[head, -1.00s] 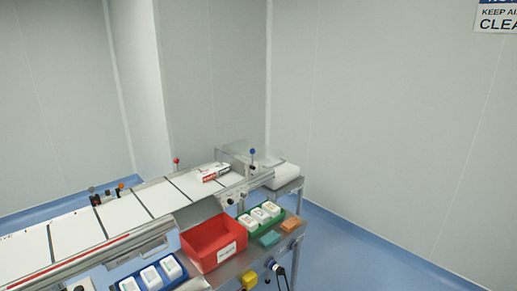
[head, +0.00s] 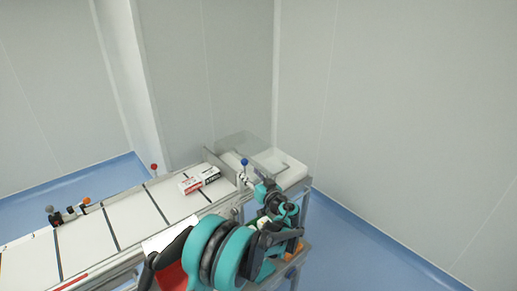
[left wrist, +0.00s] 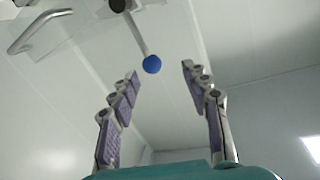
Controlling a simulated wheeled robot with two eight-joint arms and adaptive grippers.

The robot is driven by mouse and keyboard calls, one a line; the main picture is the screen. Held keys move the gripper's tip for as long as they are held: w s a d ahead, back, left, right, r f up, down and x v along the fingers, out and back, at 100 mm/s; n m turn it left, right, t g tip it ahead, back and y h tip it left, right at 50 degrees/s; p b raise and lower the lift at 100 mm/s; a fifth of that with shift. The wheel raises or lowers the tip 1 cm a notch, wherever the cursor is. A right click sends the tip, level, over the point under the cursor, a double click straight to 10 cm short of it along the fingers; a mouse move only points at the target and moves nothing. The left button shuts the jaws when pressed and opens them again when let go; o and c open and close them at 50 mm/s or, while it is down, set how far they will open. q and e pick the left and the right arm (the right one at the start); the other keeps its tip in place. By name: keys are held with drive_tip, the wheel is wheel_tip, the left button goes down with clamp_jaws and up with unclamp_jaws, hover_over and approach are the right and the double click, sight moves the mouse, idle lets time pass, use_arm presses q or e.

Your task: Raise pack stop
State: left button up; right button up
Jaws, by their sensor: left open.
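The pack stop appears to be the grey upright plate (head: 220,166) across the end of the conveyor; a blue ball knob (head: 244,162) on a short rod stands beside it. In the left wrist view the blue knob (left wrist: 151,64) shows on its rod between the open fingertips, nearer the left finger, with no clear contact. My left gripper (head: 247,180) is open just below the knob, its fingers small and partly hidden in the head view. It also shows in the left wrist view (left wrist: 162,72). My right gripper is out of view.
Two cartons, one red and white (head: 190,186) and one black and white (head: 209,174), lie on the white belt (head: 130,215) before the plate. A clear cover (head: 243,145) and white tray (head: 283,163) are beyond. A red-knobbed lever (head: 154,168) stands at the far side.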

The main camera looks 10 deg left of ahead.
sight(246, 164)
use_arm(q)
drive_tip(key=x, duration=0.2)
drive_tip(key=b+x, duration=0.1)
drive_tip(key=x, duration=0.2)
drive_tip(key=w+d+x, duration=0.1)
drive_tip(key=x, duration=0.2)
drive_tip(key=shift+w+d+r, duration=0.1)
drive_tip(key=shift+r, duration=0.1)
clamp_jaws()
